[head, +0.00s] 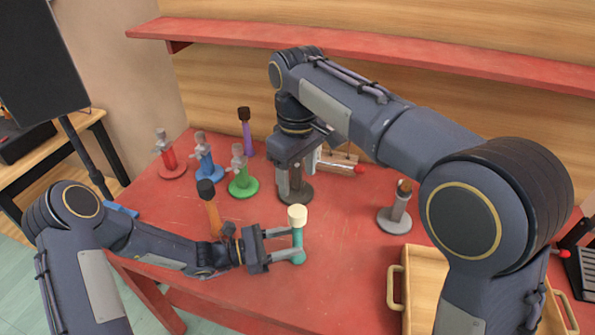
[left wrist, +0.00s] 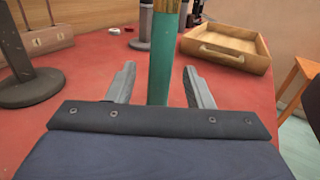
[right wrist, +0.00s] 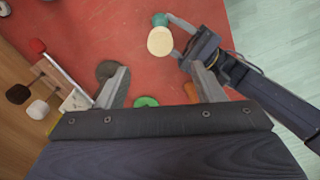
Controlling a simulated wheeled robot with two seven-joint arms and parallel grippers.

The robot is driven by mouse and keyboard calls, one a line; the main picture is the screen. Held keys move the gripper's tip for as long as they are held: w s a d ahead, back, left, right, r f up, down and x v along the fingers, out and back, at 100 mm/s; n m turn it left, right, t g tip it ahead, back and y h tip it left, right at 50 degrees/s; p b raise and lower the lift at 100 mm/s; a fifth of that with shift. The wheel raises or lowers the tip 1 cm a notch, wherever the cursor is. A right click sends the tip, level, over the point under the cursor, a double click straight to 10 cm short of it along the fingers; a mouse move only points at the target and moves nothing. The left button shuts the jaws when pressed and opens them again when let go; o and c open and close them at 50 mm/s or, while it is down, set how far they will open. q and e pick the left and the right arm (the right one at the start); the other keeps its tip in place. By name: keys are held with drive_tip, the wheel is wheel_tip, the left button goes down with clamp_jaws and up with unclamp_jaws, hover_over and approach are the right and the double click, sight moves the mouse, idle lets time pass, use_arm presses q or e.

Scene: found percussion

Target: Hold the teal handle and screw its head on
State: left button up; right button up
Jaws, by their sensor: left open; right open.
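The teal handle (head: 298,242) stands upright on the red table, with a cream cylindrical head (head: 297,215) on its top. I cannot tell how tightly the head sits. My left gripper (head: 282,245) is open, its fingers on either side of the handle. In the left wrist view the teal handle (left wrist: 162,62) shows between the fingers with gaps on both sides. My right gripper (head: 293,182) is open and empty, pointing down behind and apart from the cream head. In the right wrist view the cream head (right wrist: 160,41) is beyond the fingers.
Red (head: 171,160), blue (head: 208,165) and green (head: 241,175) stands are at the left. An orange handle (head: 211,212) with a dark head is near my left wrist. A purple one (head: 247,135) is behind. A grey stand (head: 395,218) and wooden tray (head: 428,255) are at the right.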

use_arm(q)
drive_tip(key=v, duration=0.5)
drive_tip(key=shift+a+b, duration=0.1)
drive_tip(key=shift+b, duration=0.3)
use_arm(e)
drive_tip(key=shift+f, duration=0.5)
